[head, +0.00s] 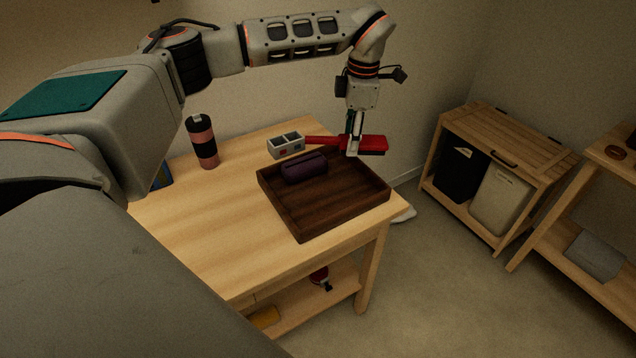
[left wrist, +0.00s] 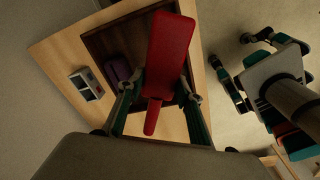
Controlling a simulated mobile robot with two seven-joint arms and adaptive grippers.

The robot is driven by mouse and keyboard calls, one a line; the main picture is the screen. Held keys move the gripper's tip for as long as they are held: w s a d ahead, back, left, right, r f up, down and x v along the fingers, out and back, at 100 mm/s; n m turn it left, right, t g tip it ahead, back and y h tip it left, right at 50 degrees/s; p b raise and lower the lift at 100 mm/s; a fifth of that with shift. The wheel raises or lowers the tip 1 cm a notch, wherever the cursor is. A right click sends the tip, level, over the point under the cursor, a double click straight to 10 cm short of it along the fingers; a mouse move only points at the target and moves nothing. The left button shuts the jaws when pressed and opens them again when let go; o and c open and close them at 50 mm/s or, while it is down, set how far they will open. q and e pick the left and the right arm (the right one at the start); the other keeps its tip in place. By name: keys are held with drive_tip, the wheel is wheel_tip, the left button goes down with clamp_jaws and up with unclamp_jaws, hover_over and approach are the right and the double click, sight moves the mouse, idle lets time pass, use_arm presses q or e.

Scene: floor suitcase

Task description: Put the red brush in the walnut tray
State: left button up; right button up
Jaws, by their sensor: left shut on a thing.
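The red brush (head: 373,143) is held in my left gripper (head: 353,149), whose fingers are shut on it. In the head view it appears at the tray's far edge, handle pointing left; its height above the tray is hard to judge. In the left wrist view the brush (left wrist: 170,50) lies between the two fingers (left wrist: 157,90), in front of the tray. The dark walnut tray (head: 350,213) sits on the wooden table and holds a dark purple roll (head: 304,168). My right gripper (left wrist: 230,50) shows at the right of the left wrist view, its fingers apart and empty.
A grey divided box (head: 286,147) stands beside the tray's far left side. A pink and black bottle (head: 203,143) stands at the table's back left. The table's left front part (head: 210,235) is clear. A wooden hamper cabinet (head: 500,150) stands at the right.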

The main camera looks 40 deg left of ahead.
sight(333, 137)
use_arm(q)
drive_tip(key=a+n, duration=0.1)
drive_tip(key=s+a+r+n, duration=0.1)
drive_tip(key=n, duration=0.1)
drive_tip(key=s+a+r+n, duration=0.1)
drive_tip(key=n, duration=0.1)
drive_tip(key=shift+s+r+h+p, duration=0.15)
drive_tip(key=shift+r+h+p, duration=0.05)
drive_tip(key=shift+h+p, duration=0.2)
drive_tip(key=shift+s+a+n, duration=0.1)
drive_tip(key=shift+s+n, duration=0.05)
drive_tip(key=shift+n, duration=0.15)
drive_tip(key=shift+s+a+f, duration=0.1)
drive_tip(key=shift+f, duration=0.1)
wheel_tip(333, 137, down, 20)
drive_tip(key=shift+r+b, duration=0.25)
drive_tip(key=shift+b, duration=0.1)
drive_tip(key=o, duration=1.2)
drive_tip(key=shift+f, duration=0.1)
drive_tip(key=shift+c, duration=0.2)
